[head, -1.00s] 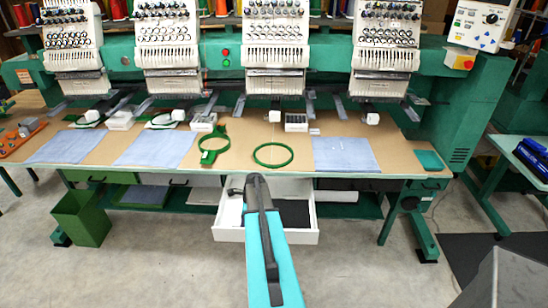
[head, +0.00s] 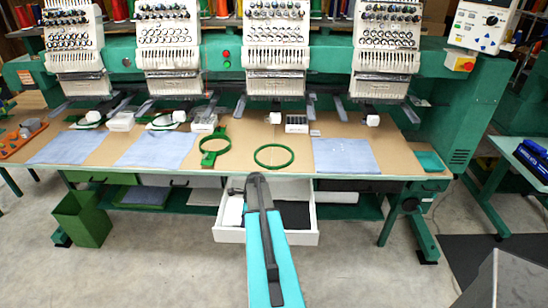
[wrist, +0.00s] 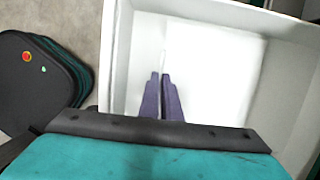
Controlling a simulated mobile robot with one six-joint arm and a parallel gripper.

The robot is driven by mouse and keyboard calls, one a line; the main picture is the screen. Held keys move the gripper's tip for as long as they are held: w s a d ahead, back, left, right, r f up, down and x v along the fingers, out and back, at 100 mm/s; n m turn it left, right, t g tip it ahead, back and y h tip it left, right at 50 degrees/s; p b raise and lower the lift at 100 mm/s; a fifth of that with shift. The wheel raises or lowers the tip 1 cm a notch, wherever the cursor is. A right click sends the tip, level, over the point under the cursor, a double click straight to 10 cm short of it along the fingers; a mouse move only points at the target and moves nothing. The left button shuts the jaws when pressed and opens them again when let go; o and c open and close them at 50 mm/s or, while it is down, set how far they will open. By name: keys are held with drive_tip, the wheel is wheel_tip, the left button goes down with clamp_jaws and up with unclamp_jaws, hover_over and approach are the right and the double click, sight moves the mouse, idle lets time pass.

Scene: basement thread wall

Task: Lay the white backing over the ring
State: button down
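The green ring (head: 274,156) lies flat on the tan table, right of the middle. The white backing (head: 232,210) shows at the left inside the open drawer below the table. In the wrist view the white backing (wrist: 215,70) fills most of the space beyond my fingers. My gripper (wrist: 160,76) has its two purple fingers almost together, with a thin fold or edge of the white sheet in line with their tips; it looks shut on it. In the head view my own arm hides the fingertips.
The white drawer (head: 225,236) stands open, with dark material (head: 300,212) at its right. A second green hoop with a bracket (head: 213,150) lies left of the ring. Blue cloths (head: 345,155) lie on both sides. Embroidery heads (head: 275,50) stand over the table's back.

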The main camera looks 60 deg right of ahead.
drive_tip(key=shift+w+a+p+v, duration=0.15)
drive_tip(key=shift+p+v, duration=0.15)
drive_tip(key=shift+v, duration=0.35)
drive_tip(key=shift+w+p+v, duration=0.1)
drive_tip(key=shift+p+v, duration=0.2)
drive_tip(key=shift+v, duration=0.35)
drive_tip(key=shift+w+a+p+v, duration=0.15)
drive_tip(key=shift+p+v, duration=0.15)
drive_tip(key=shift+v, duration=0.35)
drive_tip(key=shift+r, duration=0.15)
drive_tip(key=shift+r, duration=0.1)
